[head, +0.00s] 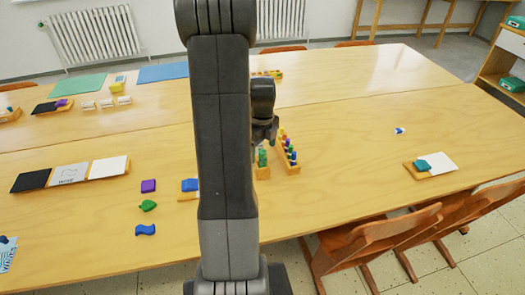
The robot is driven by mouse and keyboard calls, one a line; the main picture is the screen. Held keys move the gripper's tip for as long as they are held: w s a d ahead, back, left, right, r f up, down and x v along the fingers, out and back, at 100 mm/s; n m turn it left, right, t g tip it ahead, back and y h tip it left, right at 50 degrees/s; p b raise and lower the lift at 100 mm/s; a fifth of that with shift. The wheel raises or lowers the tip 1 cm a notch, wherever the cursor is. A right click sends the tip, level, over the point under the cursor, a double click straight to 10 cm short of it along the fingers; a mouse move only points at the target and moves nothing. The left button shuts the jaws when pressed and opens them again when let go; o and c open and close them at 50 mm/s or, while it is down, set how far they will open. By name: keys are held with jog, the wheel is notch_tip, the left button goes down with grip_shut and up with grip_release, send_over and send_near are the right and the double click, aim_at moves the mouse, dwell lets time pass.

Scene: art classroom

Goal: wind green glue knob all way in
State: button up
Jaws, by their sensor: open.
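A green glue stick (262,157) stands in a small wooden block (263,174) near the middle of the table, just right of my arm. Its knob is too small to make out. My gripper (268,138) is above and very close to the green glue stick, pointing down. It is open. I cannot tell whether its fingers are around the glue stick or only over it. My arm hides part of the area to the left.
A wooden rack (292,168) with several coloured sticks stands close to the right of the green one. Blue, green and purple pieces lie left of my arm, with a blue item (189,185) nearest.

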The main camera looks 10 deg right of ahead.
jog(key=shift+m, duration=1.1)
jog(key=shift+s, duration=0.1)
jog(key=shift+c, duration=0.4)
jog(key=c, duration=1.4)
